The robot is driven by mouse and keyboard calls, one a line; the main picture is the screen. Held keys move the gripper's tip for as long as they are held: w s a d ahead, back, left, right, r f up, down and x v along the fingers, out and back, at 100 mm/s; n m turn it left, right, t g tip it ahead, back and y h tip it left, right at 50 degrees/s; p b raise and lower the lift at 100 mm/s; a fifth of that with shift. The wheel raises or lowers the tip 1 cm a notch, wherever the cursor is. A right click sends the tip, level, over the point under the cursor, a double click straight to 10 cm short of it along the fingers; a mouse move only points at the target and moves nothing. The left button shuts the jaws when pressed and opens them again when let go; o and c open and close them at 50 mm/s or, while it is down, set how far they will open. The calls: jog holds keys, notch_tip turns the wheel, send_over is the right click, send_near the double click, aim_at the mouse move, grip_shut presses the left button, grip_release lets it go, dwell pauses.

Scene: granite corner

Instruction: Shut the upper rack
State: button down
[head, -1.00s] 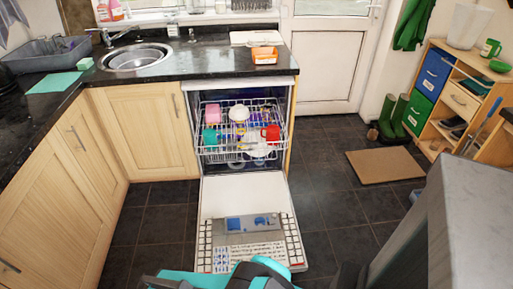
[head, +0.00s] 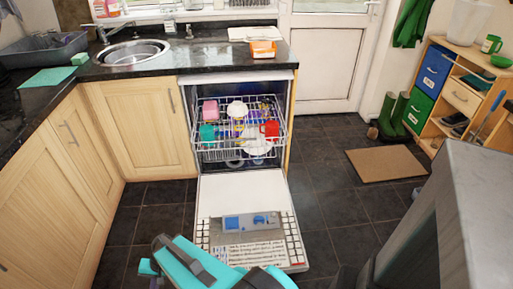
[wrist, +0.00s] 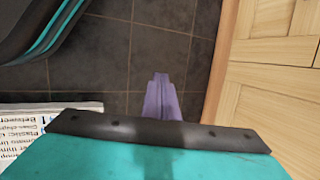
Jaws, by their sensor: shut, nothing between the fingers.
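The upper rack (head: 236,148) is a white wire basket, pulled forward out of the open dishwasher. It carries a pink cup (head: 210,110), a teal cup (head: 207,132), a white bowl (head: 237,109) and a red mug (head: 270,128). The dishwasher door (head: 240,188) is folded down flat in front. My gripper (wrist: 158,78) shows in the wrist view as purple fingers, shut and empty, above dark floor tiles. It is apart from the rack, which is outside the wrist view. In the head view only my teal arm shows, low over the door; the fingertips are hidden.
Wooden cabinets (head: 133,130) stand left of the dishwasher, under a dark worktop (head: 212,62) with a sink (head: 132,51). An orange tub (head: 263,48) sits above the dishwasher. The tiled floor between is clear.

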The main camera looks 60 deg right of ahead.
jog(key=w+d+r+m+t+h+b, duration=0.1)
jog(key=w+d+r+m+t+b, duration=0.15)
jog(key=w+d+m, duration=0.4)
jog(key=w+d+r+m+t+h+b, duration=0.1)
jog(key=w+d+r+m+t, duration=0.2)
jog(key=d, duration=0.6)
jog(key=d+r+m+t+h+b, duration=0.35)
jog(key=d+m, duration=0.35)
jog(key=d, duration=0.9)
jog(key=s+d+r+m+h+b, duration=0.1)
jog(key=s+d+r+m+h, duration=0.15)
jog(key=d, duration=0.35)
jog(key=s+d+r+m+h+b, duration=0.1)
jog(key=s+d+r+m+h, duration=0.1)
jog(key=s+d+m, duration=0.35)
jog(key=s+d+r+m+h+b, duration=0.2)
jog(key=d+r+h, duration=0.1)
jog(key=d, duration=0.5)
jog(key=s+d+r+m+g+h+b, duration=0.1)
jog(key=s+d+r+m+h, duration=0.1)
jog(key=s+d+m, duration=0.2)
jog(key=s+d+r+m+g+h+b, duration=0.1)
jog(key=s+d+r+m+g+h, duration=0.1)
jog(key=s+d+m, duration=0.3)
jog(key=s+d+h, duration=0.1)
jog(key=s+d, duration=0.2)
jog(key=s, duration=0.2)
jog(key=shift+s+d+r, duration=0.25)
jog(key=shift+s, duration=0.1)
